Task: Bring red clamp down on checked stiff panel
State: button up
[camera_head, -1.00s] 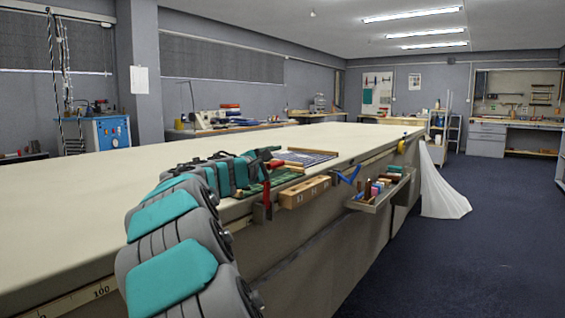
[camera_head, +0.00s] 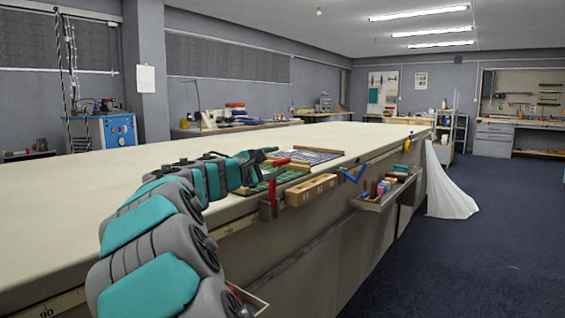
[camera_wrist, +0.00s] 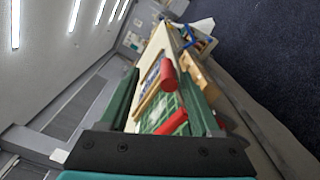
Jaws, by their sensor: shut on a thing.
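The red clamp (camera_head: 272,193) is at the table's front edge, with an upright red part below the tabletop and a red part at my fingers. In the wrist view, its red handle (camera_wrist: 169,76) is between my green fingers, with another red piece nearer the palm. My gripper (camera_wrist: 161,70) is shut on the red clamp; the exact contact is unclear. It also shows in the head view (camera_head: 272,156), low over the table edge. A green panel with pale grid lines (camera_wrist: 158,112), seemingly the checked panel, lies flat below my fingers. Whether the clamp touches it is hidden.
A blue patterned panel (camera_head: 318,155) with a wooden strip lies just beyond. A slotted wooden block (camera_head: 311,190) is on the table's front side. Further right are a blue clamp (camera_head: 354,173) and a tray (camera_head: 372,203) of small items. The long tabletop (camera_head: 100,205) is mostly bare.

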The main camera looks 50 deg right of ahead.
jog(key=a, duration=0.3)
jog(key=shift+a, duration=0.35)
jog(key=shift+s+d, duration=0.1)
